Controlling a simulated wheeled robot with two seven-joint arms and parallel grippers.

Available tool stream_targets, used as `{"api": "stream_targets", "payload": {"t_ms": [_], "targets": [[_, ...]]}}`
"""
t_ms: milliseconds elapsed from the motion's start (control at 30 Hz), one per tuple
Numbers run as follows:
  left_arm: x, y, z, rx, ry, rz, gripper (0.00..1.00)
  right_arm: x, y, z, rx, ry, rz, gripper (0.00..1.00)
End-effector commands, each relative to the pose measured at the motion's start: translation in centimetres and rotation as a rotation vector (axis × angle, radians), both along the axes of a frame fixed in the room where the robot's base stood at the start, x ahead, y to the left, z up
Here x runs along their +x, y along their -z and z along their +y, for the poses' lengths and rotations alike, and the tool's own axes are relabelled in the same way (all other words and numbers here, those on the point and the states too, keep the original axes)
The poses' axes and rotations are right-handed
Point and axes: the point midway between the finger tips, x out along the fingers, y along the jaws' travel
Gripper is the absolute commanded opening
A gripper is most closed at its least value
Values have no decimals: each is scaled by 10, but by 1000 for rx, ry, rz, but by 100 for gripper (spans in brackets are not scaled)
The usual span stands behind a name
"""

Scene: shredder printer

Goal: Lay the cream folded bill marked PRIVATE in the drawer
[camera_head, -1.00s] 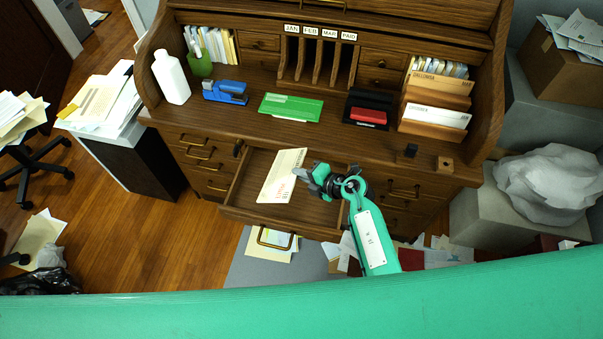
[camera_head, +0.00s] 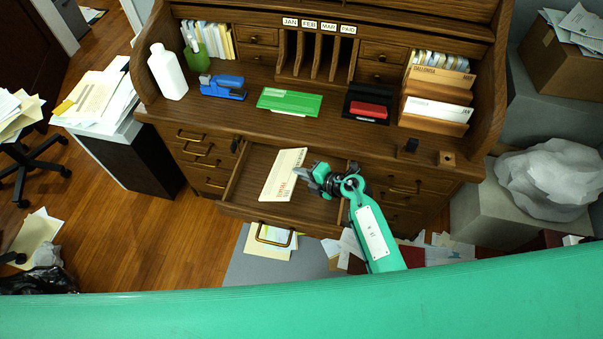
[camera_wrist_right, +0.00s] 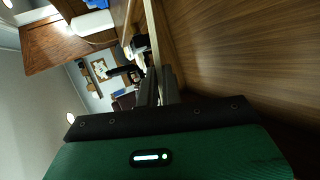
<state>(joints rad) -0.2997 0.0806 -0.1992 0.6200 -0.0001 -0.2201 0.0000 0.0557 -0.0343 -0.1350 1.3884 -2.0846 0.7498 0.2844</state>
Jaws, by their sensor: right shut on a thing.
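The cream folded bill (camera_head: 281,178) is held over the open drawer (camera_head: 262,211), tilted in the head view, with red print near its lower part. Whether it touches the drawer floor I cannot tell. My right gripper (camera_head: 302,174) is shut on the bill's right edge, above the drawer's middle. In the right wrist view its two fingers (camera_wrist_right: 160,86) are close together beside a brown wood surface. The bill is hard to make out there, seen nearly edge-on at most. My left gripper is not in view.
The roll-top desk (camera_head: 225,122) carries a white bottle (camera_head: 167,72), a blue stapler (camera_head: 223,87), a green tray (camera_head: 289,101), a red-topped stamp pad (camera_head: 369,110) and a wooden letter rack (camera_head: 437,113). The drawer's left side is clear. Papers lie on the floor below.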

Motion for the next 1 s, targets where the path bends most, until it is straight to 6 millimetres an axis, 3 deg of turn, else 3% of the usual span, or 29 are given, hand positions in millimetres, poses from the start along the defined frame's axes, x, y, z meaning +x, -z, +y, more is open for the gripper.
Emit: {"api": "stream_targets", "payload": {"t_ms": [500, 1000], "targets": [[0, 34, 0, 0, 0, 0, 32, 12, 47, -4, -1, -1, -1, 0], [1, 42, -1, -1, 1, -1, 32, 14, 60, -4, 0, -1, 0, 0]]}}
